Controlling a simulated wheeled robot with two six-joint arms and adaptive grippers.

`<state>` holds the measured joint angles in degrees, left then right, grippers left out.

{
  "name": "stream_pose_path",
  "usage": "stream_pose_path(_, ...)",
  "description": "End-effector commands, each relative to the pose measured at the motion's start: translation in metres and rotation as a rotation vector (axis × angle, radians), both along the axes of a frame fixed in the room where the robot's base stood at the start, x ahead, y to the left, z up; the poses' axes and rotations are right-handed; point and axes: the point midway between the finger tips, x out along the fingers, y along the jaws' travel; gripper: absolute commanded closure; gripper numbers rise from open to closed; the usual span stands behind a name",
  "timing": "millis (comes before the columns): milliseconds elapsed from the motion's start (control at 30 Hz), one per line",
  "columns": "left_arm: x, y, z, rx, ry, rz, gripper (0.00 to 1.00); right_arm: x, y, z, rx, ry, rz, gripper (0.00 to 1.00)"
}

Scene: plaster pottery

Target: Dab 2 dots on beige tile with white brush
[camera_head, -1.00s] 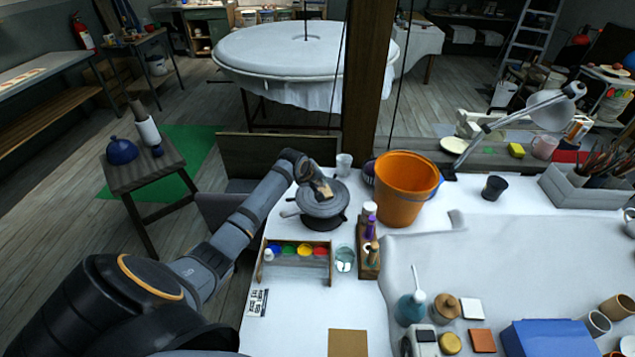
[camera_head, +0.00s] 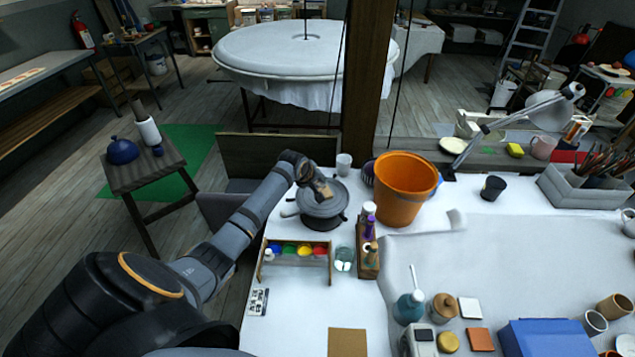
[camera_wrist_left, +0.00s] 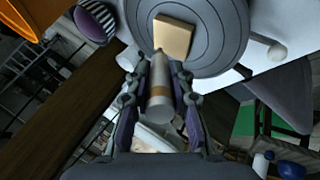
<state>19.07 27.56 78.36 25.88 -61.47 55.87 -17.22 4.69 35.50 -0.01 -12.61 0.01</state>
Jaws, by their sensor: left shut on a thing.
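The beige tile (camera_wrist_left: 174,38) lies on a grey round turntable (camera_wrist_left: 222,48) in the left wrist view. In the head view the turntable (camera_head: 322,207) stands on the white table, and the tile (camera_head: 324,190) is partly hidden by my gripper. My left gripper (camera_wrist_left: 160,75) is shut on the white brush (camera_wrist_left: 160,100), a pale handle with a tan band. The brush points at the tile, its tip at the tile's near edge in the picture. I cannot tell whether it touches. No dots show on the visible tile surface. My right gripper is not in view.
A paint rack (camera_head: 295,262) with several colours, a water glass (camera_head: 344,259) and a wooden holder (camera_head: 368,262) stand just in front of the turntable. An orange bucket (camera_head: 404,190) stands to its right.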

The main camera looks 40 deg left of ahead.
Motion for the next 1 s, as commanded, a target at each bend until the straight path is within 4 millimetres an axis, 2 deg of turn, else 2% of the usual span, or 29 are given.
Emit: stream_pose_path(1000, 0.0001, -0.0002, -0.0095, 0.0, 0.0, 0.0, 1.0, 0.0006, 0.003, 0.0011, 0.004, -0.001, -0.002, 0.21)
